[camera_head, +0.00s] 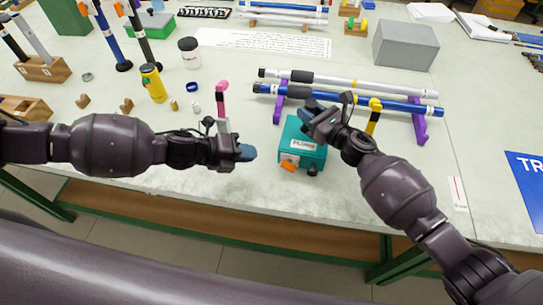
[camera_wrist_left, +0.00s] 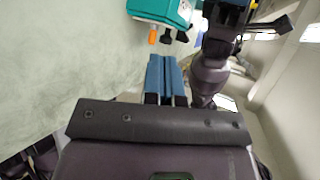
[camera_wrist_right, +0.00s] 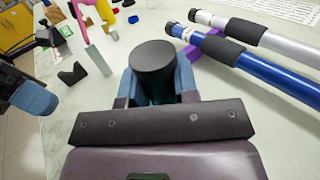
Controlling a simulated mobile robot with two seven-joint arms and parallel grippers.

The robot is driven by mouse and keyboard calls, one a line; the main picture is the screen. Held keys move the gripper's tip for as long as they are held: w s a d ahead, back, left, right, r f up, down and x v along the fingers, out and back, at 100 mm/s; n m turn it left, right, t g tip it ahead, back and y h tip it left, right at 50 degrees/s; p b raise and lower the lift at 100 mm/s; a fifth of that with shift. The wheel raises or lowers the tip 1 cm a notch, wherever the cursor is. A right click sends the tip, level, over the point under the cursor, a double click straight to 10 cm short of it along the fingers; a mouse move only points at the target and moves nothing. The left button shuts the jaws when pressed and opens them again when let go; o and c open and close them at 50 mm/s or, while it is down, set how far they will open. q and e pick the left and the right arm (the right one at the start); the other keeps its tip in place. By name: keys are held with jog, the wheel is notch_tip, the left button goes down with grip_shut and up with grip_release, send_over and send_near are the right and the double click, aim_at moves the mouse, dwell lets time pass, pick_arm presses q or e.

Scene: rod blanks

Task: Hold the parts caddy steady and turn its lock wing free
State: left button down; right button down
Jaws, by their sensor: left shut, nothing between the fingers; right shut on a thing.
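The parts caddy is a teal box (camera_head: 318,159) with a white label, near the table's front edge. It also shows at the top of the left wrist view (camera_wrist_left: 176,8). An orange wing (camera_head: 288,166), likely the lock wing, sticks out low on its front; it also shows in the left wrist view (camera_wrist_left: 152,36). My right gripper (camera_head: 308,115) is shut on a black round knob (camera_wrist_right: 153,60) on top of the caddy. My left gripper (camera_head: 247,153) is shut and empty, left of the caddy and apart from the orange wing. It also shows in the left wrist view (camera_wrist_left: 166,75).
A blue rod (camera_head: 350,100) and a white rod (camera_head: 360,84) lie on purple supports behind the caddy. A pink upright piece (camera_head: 221,100) stands behind my left gripper. A yellow bottle (camera_head: 153,83) and small parts are further left. The table right of my right arm is mostly clear.

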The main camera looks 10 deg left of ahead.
pick_arm(q)
jog(key=w+d+r+n+t+y, duration=0.2)
jog(key=w+d+n+y, duration=0.25)
jog(key=w+n, duration=0.35)
notch_tip(320, 180, up, 6)
jog(key=f+n+g+y, duration=0.1)
jog(key=n+g+y, duration=0.5)
jog(key=g, duration=0.2)
send_over(287, 165)
notch_tip(287, 165, down, 9)
jog(key=shift+f, duration=0.2)
jog(key=shift+a+h, duration=0.15)
jog(key=shift+h, duration=0.1)
